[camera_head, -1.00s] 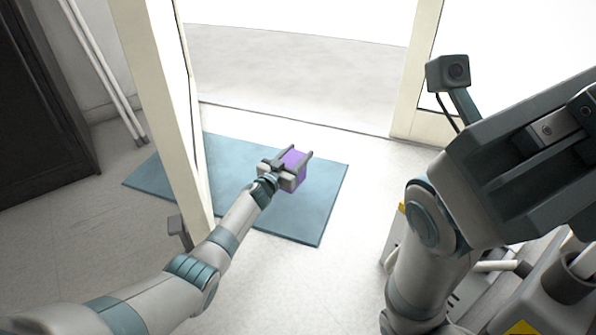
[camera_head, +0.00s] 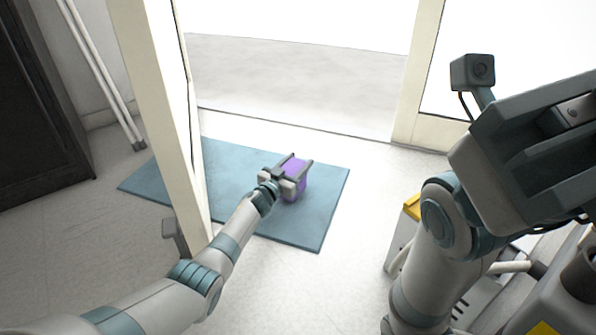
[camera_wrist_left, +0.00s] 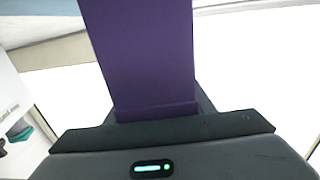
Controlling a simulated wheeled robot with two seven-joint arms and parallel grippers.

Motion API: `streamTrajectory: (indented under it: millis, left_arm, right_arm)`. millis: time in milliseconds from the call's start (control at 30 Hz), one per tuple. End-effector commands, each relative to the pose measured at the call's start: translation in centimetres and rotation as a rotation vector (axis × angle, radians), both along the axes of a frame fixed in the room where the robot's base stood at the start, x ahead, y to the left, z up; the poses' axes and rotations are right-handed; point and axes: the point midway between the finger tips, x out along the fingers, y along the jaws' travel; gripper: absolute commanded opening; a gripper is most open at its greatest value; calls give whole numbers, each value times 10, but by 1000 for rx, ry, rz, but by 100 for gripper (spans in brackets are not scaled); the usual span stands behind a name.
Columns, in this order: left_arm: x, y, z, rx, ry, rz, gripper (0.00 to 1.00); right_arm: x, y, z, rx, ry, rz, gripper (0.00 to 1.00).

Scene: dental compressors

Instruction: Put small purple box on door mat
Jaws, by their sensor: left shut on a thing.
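The small purple box (camera_head: 294,168) is between the fingers of my left gripper (camera_head: 297,164), over the blue door mat (camera_head: 325,190) in the head view. My left gripper is shut on it. I cannot tell whether the box touches the mat or is held just above it. In the left wrist view, the purple box (camera_wrist_left: 140,55) fills the upper middle, in front of the gripper body. My right gripper (camera_head: 520,125) is large at the right of the head view, well away from the mat; its fingertips are not clear.
An open door (camera_head: 160,100) stands at the left, its lower edge over the mat. The doorway (camera_head: 300,80) lies beyond the mat. A dark cabinet (camera_head: 40,110) is at far left. White equipment with yellow parts (camera_head: 412,207) stands at lower right. The mat's right part is clear.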

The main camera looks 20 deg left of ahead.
Motion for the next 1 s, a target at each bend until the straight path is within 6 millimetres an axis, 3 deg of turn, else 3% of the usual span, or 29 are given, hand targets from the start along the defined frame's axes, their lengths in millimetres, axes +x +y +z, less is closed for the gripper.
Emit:
streamTrajectory:
  millis: [100,600,633,700,1000]
  left_arm:
    - [0,0,-12,0,-2,-1,18]
    - [0,0,-15,0,0,0,18]
    - [0,0,-15,0,1,0,53]
    - [0,0,-15,0,1,0,67]
    - [0,0,-15,1,0,0,67]
  right_arm:
    - [2,-4,-8,11,4,-23,0]
    - [-1,-5,-4,19,-8,-30,0]
    - [-1,-5,-4,20,-7,-28,0]
    - [-1,-5,-5,19,-7,-28,0]
    - [-1,-4,-5,18,-7,-26,0]
